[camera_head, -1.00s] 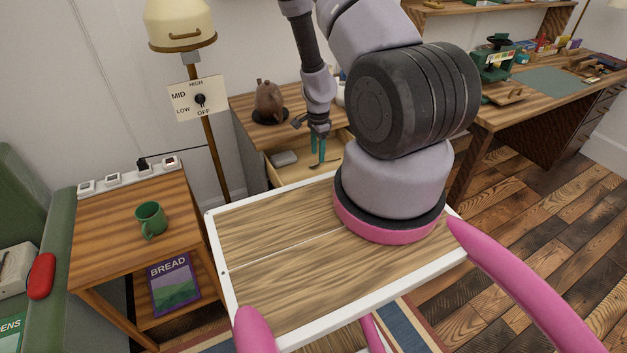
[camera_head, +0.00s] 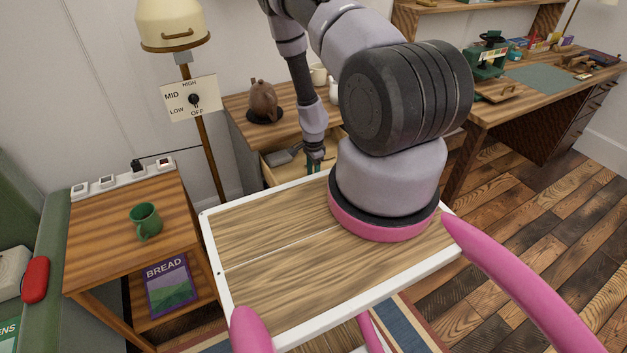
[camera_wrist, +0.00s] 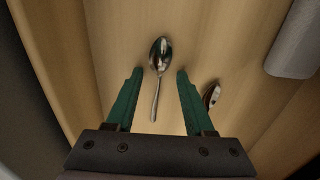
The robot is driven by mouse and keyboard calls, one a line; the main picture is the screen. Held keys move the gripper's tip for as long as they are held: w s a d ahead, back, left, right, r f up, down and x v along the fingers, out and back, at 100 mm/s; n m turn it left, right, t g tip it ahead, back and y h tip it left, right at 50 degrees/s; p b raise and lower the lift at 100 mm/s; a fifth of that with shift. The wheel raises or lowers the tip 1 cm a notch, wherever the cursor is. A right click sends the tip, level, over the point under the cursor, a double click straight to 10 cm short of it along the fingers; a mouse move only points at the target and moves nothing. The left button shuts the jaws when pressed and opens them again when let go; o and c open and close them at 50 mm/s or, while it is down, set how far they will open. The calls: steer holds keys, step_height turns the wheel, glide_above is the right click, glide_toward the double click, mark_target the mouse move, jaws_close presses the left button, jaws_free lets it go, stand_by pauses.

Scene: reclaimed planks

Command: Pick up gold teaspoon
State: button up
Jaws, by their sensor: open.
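My gripper (camera_wrist: 159,75) is open, its green fingers pointing down into an open wooden drawer (camera_head: 275,176). In the wrist view, a shiny metal spoon (camera_wrist: 160,58) lies on the drawer floor between the fingertips, its bowl at the far end and its handle running back between the fingers. It looks silvery with brownish reflections; I cannot tell surely whether it is gold. A second spoon (camera_wrist: 211,95) lies to the right, just outside the right finger, which hides its handle. In the head view my gripper (camera_head: 315,166) hides the spoons.
A grey object (camera_wrist: 294,40) lies in the drawer at right in the wrist view. Drawer walls flank the gripper. A brown teapot (camera_head: 263,101) stands on the cabinet top. A green mug (camera_head: 146,220) stands on the side table at left.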

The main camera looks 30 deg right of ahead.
jaws_close()
steer(key=shift+r, duration=0.15)
